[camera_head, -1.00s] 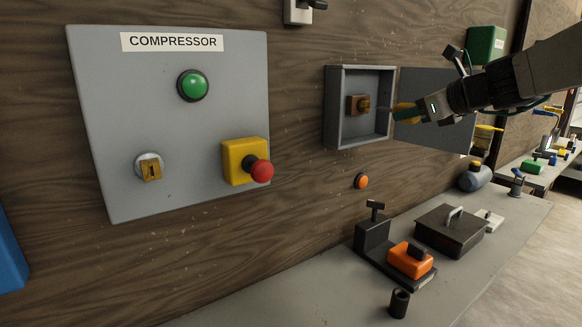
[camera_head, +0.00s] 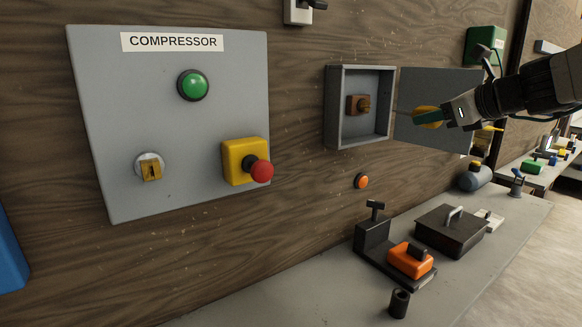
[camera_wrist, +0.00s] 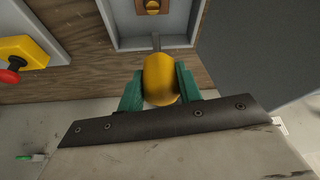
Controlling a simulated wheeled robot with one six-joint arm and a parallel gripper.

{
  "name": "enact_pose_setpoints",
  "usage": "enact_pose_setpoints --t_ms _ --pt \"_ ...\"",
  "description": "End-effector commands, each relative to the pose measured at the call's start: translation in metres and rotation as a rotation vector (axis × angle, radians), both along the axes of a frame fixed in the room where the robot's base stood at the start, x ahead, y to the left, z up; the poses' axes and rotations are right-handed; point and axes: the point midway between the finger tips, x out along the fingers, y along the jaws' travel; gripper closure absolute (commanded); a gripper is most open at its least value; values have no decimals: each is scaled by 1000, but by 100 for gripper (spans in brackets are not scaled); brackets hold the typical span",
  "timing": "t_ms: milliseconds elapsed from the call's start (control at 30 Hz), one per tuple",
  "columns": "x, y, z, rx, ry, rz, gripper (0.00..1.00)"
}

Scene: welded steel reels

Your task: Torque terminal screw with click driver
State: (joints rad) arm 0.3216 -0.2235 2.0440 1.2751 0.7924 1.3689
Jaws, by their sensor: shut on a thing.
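The terminal block (camera_head: 355,105) with its brass screw (camera_head: 364,105) sits inside the open grey box (camera_head: 359,140) on the wooden wall. The screw also shows at the top of the wrist view (camera_wrist: 153,6). My gripper (camera_head: 440,116) is shut on the yellow handle of the click driver (camera_head: 427,117). In the wrist view the green fingers (camera_wrist: 160,88) hold the yellow handle (camera_wrist: 160,78) from both sides. The driver's thin shank (camera_wrist: 156,42) points toward the box. In the head view its tip is apart from the screw, to the right.
The box's door (camera_head: 435,135) hangs open to the right, behind the driver. A compressor panel (camera_head: 110,110) with green button, key switch and red stop button is at left. The bench (camera_head: 290,300) below holds an orange-and-black device (camera_head: 410,260) and a black lidded box (camera_head: 450,232).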

Motion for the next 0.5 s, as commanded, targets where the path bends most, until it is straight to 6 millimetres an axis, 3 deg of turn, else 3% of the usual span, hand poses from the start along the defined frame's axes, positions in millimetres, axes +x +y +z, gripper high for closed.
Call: enact_pose_setpoints --t_ms 500 --pt "-22 -15 0 0 -1 -2 100"
